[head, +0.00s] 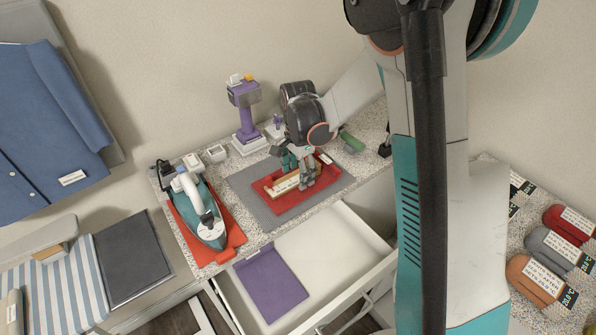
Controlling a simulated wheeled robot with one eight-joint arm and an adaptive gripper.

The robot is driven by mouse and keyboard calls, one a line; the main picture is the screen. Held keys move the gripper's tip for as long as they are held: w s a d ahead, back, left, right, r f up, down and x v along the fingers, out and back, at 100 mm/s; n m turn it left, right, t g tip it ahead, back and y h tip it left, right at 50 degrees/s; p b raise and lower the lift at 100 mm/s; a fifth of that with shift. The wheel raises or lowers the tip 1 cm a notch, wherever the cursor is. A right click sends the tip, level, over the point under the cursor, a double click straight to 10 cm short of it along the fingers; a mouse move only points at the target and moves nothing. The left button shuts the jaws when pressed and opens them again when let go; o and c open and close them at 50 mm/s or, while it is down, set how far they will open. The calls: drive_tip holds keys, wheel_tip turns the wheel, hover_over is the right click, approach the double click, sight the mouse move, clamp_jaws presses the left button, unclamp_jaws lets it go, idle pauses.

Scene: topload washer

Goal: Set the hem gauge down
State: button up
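The hem gauge (284,186) is a pale, wood-coloured strip with light markings. It is at the red tray (270,201), lying along its length. My gripper (300,180) points down over the tray with its fingers on either side of the gauge, and appears shut on it. The fingers hide part of the gauge. I cannot tell whether its underside touches the tray floor. The tray lies on a grey mat (241,187) on the speckled counter.
A teal iron (209,228) rests on a red pad to the left. A purple stand (245,120) is behind, and a green-handled item (352,143) is to the right. My arm blocks the right middle.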

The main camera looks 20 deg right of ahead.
sight(298, 176)
wheel_tip(298, 176, up, 12)
drive_tip(key=p, duration=0.3)
drive_tip(key=s+r+n+t, duration=0.3)
drive_tip(key=s+r+n, duration=0.3)
drive_tip(key=s+r, duration=0.4)
drive_tip(key=s+n+t, duration=0.4)
drive_tip(key=s+n, duration=0.4)
drive_tip(key=s, duration=0.5)
drive_tip(key=shift+r, duration=0.25)
